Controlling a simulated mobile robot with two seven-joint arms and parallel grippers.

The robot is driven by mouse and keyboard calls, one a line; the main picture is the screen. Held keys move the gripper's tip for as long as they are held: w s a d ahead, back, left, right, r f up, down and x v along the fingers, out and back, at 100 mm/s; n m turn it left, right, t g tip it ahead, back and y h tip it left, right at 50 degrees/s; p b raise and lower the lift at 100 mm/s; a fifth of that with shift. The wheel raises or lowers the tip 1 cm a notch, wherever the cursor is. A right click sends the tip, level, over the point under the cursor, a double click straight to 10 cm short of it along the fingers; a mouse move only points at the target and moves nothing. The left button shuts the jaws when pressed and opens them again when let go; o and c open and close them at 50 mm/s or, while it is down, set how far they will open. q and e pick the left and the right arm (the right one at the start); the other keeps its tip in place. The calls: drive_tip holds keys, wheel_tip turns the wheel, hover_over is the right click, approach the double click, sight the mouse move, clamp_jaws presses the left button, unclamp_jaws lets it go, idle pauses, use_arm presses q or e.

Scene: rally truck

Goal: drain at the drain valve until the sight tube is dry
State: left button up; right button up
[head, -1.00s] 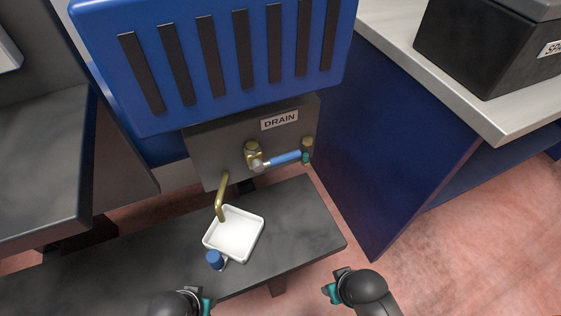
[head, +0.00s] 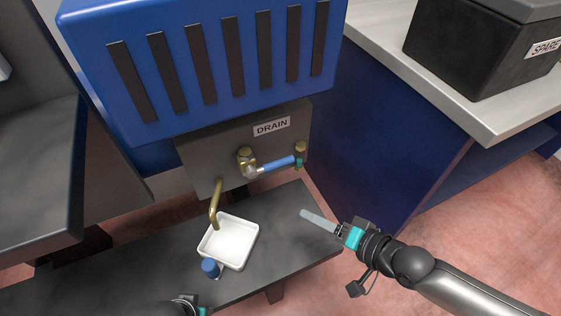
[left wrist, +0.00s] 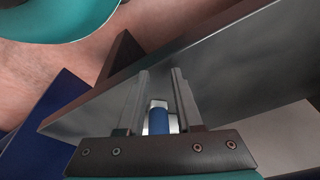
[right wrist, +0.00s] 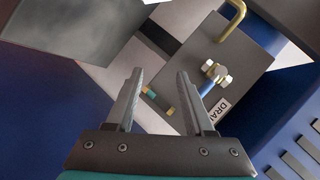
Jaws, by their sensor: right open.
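The drain valve (head: 247,160) is a brass body on a grey plate marked DRAIN. Its blue lever (head: 278,165) points sideways to the right. The sight tube (head: 299,162), short with a brass top and teal-green inside, stands at the plate's right edge; it also shows in the right wrist view (right wrist: 151,93). A brass spout (head: 214,207) bends down over a white tray (head: 204,252). My right gripper (head: 306,215) is open and empty, below and right of the lever, apart from it. My left gripper (left wrist: 158,75) is open, its fingers apart; only its edge shows in the head view.
A blue slatted housing (head: 200,60) hangs over the plate. At right, a counter (head: 455,105) carries a dark SPARE box (head: 475,50). The bench's right end is clear.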

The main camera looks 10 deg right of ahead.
sight(284, 165)
use_arm(q)
drive_tip(key=shift+w+r, duration=0.15)
drive_tip(key=shift+r, duration=0.1)
use_arm(e)
wheel_tip(284, 165, up, 8)
drive_tip(key=d+m+t+y, duration=0.2)
drive_tip(key=d+m, duration=0.1)
drive_tip(key=m, duration=0.3)
drive_tip(key=b+x, duration=0.1)
drive_tip(key=x, duration=0.3)
drive_tip(key=b+x, duration=0.1)
drive_tip(key=x, duration=0.4)
drive_tip(key=r+b+x, duration=0.1)
drive_tip(key=b+x, duration=0.1)
drive_tip(key=x, duration=0.3)
drive_tip(key=shift+w+d+r, duration=0.1)
drive_tip(key=shift+w+r, duration=0.05)
drive_tip(key=shift+w, duration=0.1)
use_arm(q)
wheel_tip(284, 165, up, 9)
drive_tip(key=w+t, duration=0.1)
drive_tip(key=w, duration=0.1)
drive_tip(key=shift+d+f+t, duration=0.2)
drive_tip(key=shift+t, duration=0.1)
use_arm(e)
drive_tip(key=shift+x, duration=0.75)
drive_tip(key=shift+c, duration=0.3)
clamp_jaws()
